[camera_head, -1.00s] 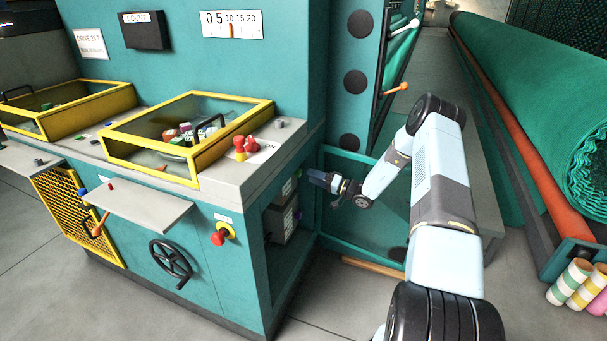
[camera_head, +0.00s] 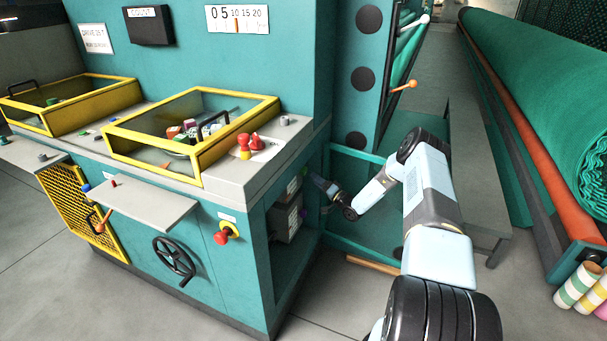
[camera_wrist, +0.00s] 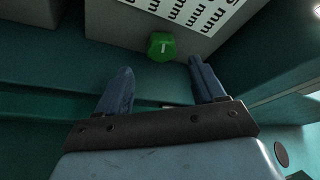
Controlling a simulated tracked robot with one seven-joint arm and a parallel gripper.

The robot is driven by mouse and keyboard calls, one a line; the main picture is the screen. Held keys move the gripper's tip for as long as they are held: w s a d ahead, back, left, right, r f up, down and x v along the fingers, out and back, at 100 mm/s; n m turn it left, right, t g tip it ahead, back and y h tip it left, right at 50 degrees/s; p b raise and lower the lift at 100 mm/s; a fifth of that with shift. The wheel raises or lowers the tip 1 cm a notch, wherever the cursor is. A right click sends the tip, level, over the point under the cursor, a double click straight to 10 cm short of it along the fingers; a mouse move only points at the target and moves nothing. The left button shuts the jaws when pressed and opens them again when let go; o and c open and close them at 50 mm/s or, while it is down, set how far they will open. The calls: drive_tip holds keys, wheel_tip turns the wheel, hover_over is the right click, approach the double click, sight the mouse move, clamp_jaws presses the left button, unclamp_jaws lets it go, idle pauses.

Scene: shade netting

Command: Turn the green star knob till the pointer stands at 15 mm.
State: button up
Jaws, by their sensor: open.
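A green knob (camera_wrist: 161,46) with a pale mark on its face shows in the wrist view, beside a grey box. Its star shape is not clear. My gripper (camera_wrist: 160,73) is open, its two dark fingers on either side below the knob and apart from it. In the head view my gripper (camera_head: 318,182) is at the open side bay of the teal machine; the knob cannot be made out there. A white scale (camera_head: 257,20) marked 0 to 20 is on the upper panel, with its orange pointer (camera_head: 236,27) near 10.
The grey box (camera_head: 286,218) sits in the side bay, and its printed white label (camera_wrist: 195,10) shows near the knob. Bay walls and a teal frame (camera_head: 352,153) are close around my gripper. A red button (camera_head: 222,237) and a black handwheel (camera_head: 173,260) are on the front.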

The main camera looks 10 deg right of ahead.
sight(306, 172)
drive_tip(key=shift+x, duration=3.6)
drive_tip(key=shift+c, duration=0.5)
drive_tip(key=c, duration=0.9)
drive_tip(key=shift+a, duration=0.2)
drive_tip(key=shift+c, duration=0.3)
drive_tip(key=shift+d, duration=0.15)
drive_tip(key=shift+m, duration=0.3)
